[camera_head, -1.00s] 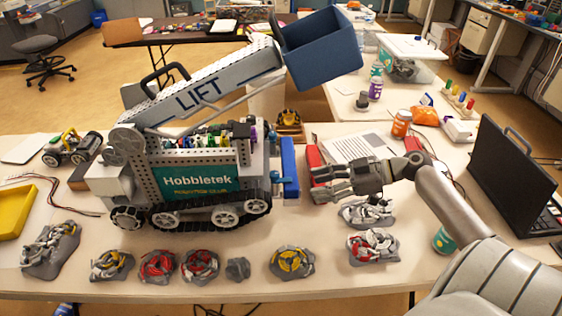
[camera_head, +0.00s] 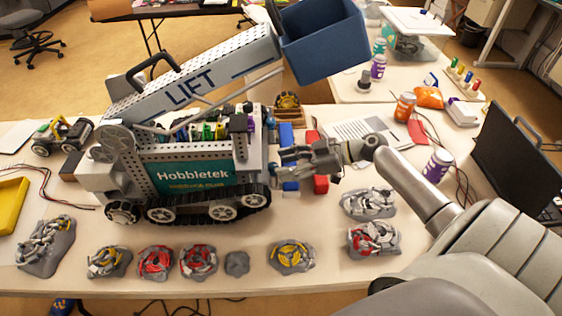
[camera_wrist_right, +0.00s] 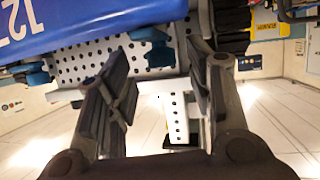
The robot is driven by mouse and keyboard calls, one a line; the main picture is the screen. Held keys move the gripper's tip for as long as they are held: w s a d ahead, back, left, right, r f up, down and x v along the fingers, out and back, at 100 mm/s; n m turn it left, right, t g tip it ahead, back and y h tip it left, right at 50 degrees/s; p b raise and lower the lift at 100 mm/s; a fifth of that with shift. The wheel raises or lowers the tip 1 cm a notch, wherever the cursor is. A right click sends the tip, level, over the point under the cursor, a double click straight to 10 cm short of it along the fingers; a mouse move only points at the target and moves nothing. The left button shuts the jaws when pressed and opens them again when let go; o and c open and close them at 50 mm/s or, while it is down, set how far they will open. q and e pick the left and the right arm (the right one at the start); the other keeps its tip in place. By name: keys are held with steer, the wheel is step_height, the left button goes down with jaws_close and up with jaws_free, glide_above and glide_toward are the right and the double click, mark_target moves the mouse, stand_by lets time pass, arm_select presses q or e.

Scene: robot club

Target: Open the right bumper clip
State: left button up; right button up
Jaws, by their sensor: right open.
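The tracked Hobbletek robot (camera_head: 195,172) stands on the table, with its lift arm raised. Its blue bumper (camera_head: 290,186) is at its right end, mostly hidden behind my right gripper (camera_head: 284,161). In the right wrist view the bumper (camera_wrist_right: 95,22) crosses the top left, with white digits. A blue clip (camera_wrist_right: 153,48) sits below it on a perforated plate, and another blue clip (camera_wrist_right: 35,76) is further left. I cannot tell which is the right one. My right gripper's fingers (camera_wrist_right: 160,92) are apart and empty. The nearer clip lies beyond the gap, with no visible contact. My left gripper is out of view.
A blue bin (camera_head: 322,45) hangs on the lift arm above my gripper. A red object (camera_head: 320,184) is close beside the gripper.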

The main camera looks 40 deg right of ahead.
steer(key=shift+x, duration=0.85)
steer(key=shift+w+a, duration=0.1)
steer(key=shift+a, duration=0.1)
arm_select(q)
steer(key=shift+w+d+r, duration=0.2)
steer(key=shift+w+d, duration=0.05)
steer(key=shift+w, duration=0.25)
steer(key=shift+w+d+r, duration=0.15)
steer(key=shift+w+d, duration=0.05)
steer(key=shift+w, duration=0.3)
arm_select(e)
steer(key=c, duration=1)
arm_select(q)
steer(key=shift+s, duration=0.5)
